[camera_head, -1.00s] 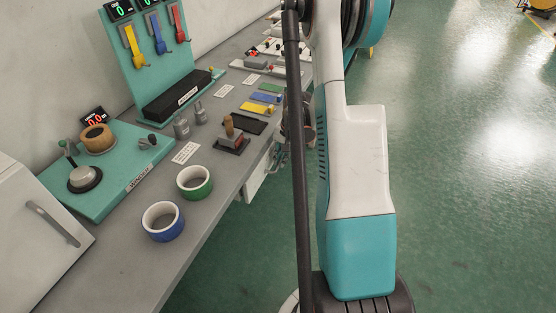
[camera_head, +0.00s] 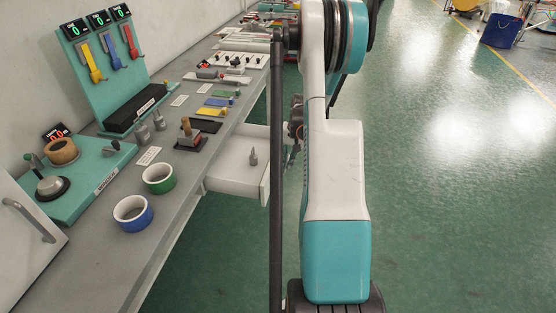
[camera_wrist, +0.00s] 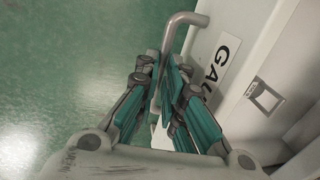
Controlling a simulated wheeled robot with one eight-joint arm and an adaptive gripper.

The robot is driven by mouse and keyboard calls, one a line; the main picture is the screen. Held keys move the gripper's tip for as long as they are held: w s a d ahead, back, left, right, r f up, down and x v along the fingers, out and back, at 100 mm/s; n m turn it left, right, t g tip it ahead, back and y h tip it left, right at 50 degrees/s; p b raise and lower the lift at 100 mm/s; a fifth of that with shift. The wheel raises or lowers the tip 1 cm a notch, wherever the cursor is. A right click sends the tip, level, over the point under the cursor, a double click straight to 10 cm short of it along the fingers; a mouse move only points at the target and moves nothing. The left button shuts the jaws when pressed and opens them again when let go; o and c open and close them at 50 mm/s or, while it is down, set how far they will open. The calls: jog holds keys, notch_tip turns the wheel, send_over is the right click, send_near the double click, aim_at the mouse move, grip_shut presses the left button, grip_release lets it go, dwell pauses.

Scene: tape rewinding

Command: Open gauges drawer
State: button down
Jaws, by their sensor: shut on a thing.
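The gauges drawer (camera_head: 237,180) is a white drawer under the workbench. In the head view it stands pulled out from the bench, and a small grey gauge (camera_head: 253,157) shows inside it. In the wrist view the drawer front (camera_wrist: 257,60) carries a label, partly hidden, that begins "GA". My gripper (camera_wrist: 168,80) is shut on the grey bar handle (camera_wrist: 182,22) of the drawer. In the head view my arm and a dark pole hide most of my gripper and the right end of the drawer.
The grey workbench (camera_head: 160,215) runs along the wall at left. The green floor at right is largely clear.

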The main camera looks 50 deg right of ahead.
jog(key=shift+s+d, duration=0.1)
jog(key=shift+s, duration=0.2)
jog(key=c, duration=2)
grip_release()
jog(key=shift+o, duration=0.2)
jog(key=shift+r, duration=0.1)
notch_tip(320, 180, up, 12)
jog(key=s, duration=0.2)
jog(key=shift+d+f, duration=0.2)
jog(key=shift+d, duration=0.25)
